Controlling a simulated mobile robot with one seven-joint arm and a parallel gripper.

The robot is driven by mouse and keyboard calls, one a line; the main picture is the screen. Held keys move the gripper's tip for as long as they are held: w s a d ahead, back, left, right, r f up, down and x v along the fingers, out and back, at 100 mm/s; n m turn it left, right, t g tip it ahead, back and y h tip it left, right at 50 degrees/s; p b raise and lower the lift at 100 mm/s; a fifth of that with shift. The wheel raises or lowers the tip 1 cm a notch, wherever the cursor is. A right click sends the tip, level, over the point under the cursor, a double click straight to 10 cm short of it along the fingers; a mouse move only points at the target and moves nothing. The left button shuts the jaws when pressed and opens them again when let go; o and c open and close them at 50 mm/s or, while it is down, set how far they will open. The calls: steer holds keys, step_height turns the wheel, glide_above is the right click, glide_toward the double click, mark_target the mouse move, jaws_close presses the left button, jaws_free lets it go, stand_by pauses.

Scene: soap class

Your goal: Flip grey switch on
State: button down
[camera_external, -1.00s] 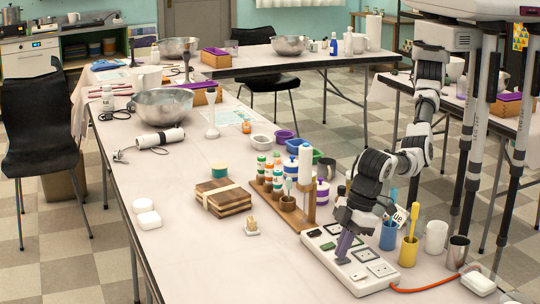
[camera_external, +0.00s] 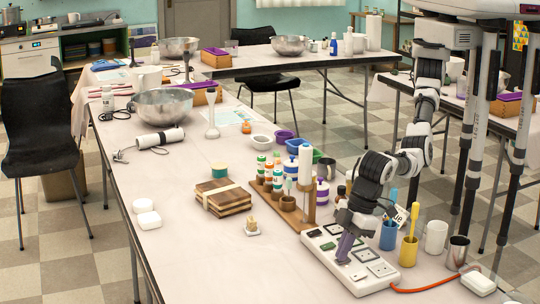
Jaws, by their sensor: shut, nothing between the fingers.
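A white power strip (camera_external: 378,281) with several sockets and switches lies on the right part of the near table, with an orange cord leaving its right end. My gripper (camera_external: 342,260) is shut and empty, pointing down at the middle of the strip. Its fingertips are at or just above the strip's top face; I cannot tell whether they touch. The grey switch (camera_external: 341,263) is small and mostly hidden by the fingertips. I cannot tell which way it is tipped.
A wooden rack of bottles (camera_external: 283,203) stands just left of the strip. The table left of the strip's near end is clear.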

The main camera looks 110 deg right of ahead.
steer(key=shift+s+f+p, duration=0.1)
steer(key=shift+s+p, duration=0.25)
steer(key=shift+s, duration=0.25)
steer(key=shift+r+p, duration=0.35)
steer(key=p+v, duration=0.3)
steer(key=shift+w+r, duration=0.3)
steer(key=shift+r, duration=0.1)
steer(key=b+v, duration=0.3)
steer(key=v, duration=0.6)
steer(key=shift+r, duration=0.35)
steer(key=shift+s, duration=0.15)
